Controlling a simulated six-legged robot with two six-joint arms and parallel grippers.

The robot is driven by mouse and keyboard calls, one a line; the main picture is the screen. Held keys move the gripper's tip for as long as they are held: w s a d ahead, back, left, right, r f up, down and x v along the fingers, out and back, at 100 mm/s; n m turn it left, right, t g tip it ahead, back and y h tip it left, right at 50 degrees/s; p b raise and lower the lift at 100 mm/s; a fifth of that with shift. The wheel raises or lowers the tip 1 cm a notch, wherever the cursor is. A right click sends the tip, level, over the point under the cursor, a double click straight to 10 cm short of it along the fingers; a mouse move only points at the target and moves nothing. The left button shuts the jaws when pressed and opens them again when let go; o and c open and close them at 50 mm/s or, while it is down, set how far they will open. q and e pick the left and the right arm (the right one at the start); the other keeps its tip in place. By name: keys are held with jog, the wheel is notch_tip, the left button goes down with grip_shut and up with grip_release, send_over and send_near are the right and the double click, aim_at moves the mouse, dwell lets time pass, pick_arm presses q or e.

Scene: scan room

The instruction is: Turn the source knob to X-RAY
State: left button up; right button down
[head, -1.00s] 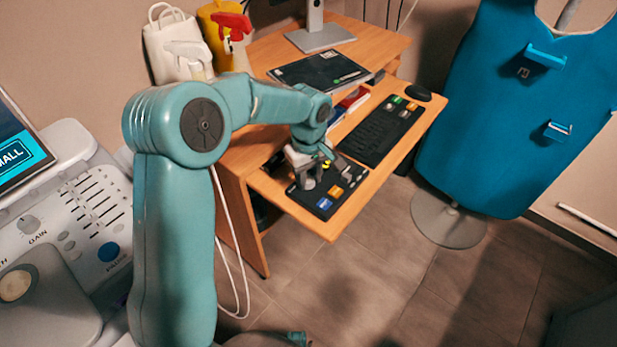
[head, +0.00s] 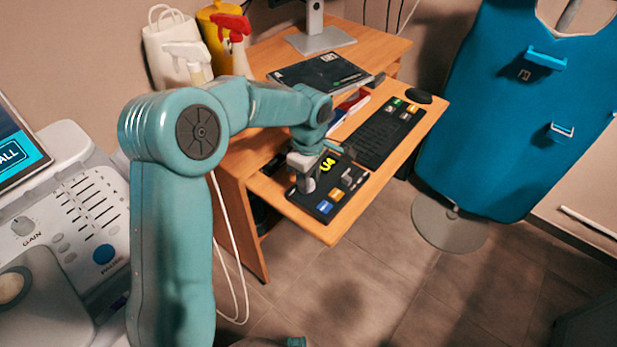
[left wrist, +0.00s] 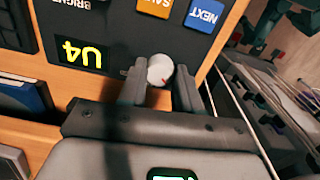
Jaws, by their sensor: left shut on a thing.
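The source knob (left wrist: 160,70) is a round, pale grey knob with a small red mark, on the dark control panel (left wrist: 110,62). In the left wrist view it sits between the two dark fingers of my left gripper (left wrist: 159,88), which is shut on it. The setting that the red mark points to cannot be read. In the head view my left gripper (head: 306,172) reaches down to the panel (head: 312,199) on the desk's pull-out shelf. My right gripper is not in view.
The panel has a yellow "U4" display (left wrist: 80,54), an orange button (left wrist: 157,6) and a blue NEXT button (left wrist: 204,14). A keyboard (head: 385,135) and mouse (head: 418,96) share the shelf. A console (head: 75,200) stands left. A blue apron (head: 500,120) hangs right.

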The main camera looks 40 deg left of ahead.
pick_arm(q)
jog(key=shift+r, duration=0.1)
jog(key=o, duration=1.1)
jog(key=shift+c, duration=0.2)
notch_tip(320, 180, up, 16)
jog(key=p, duration=0.3)
jog(key=shift+r+p, duration=0.15)
jog(key=shift+p, duration=0.15)
